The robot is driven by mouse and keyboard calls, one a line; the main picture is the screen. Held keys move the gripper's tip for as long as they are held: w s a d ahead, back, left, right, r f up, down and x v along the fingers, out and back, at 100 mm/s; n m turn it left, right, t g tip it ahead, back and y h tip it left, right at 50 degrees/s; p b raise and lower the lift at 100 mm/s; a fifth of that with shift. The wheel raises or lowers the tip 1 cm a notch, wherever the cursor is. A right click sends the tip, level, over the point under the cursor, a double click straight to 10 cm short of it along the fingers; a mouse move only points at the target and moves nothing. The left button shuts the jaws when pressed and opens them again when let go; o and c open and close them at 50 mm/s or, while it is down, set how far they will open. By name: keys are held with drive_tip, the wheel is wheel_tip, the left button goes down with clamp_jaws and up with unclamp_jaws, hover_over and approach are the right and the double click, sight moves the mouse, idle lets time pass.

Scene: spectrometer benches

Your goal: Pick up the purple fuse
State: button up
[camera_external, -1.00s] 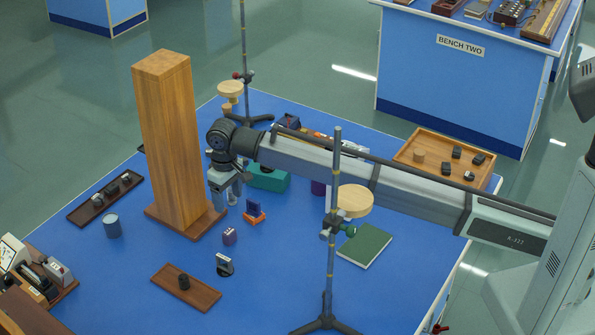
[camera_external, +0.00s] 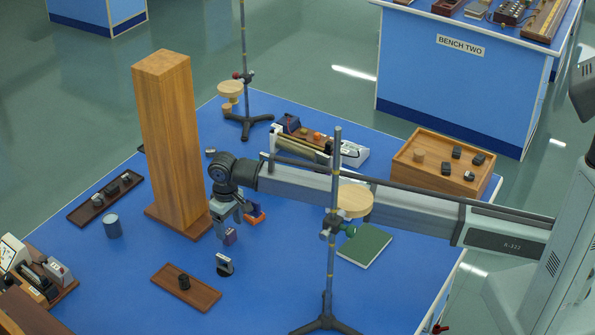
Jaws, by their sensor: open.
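The purple fuse (camera_external: 231,238) is a small purple block standing on the blue bench, just right of the tall wooden block's foot. My gripper (camera_external: 229,230) points down at it, open, with its fingers overlapping the top of the fuse in this view. I cannot tell whether the fingers are around the fuse or still above it. The upper part of the fuse is hidden by the gripper.
A tall wooden block (camera_external: 172,140) stands close on the left. A small black and silver part (camera_external: 224,264) is just in front, an orange and blue holder (camera_external: 256,215) just behind. A ring stand (camera_external: 330,270) rises at right.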

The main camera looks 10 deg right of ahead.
sight(229, 231)
wheel_tip(229, 231, down, 4)
drive_tip(key=shift+w+a+r, duration=0.1)
drive_tip(key=shift+r, duration=0.15)
drive_tip(key=c, duration=1)
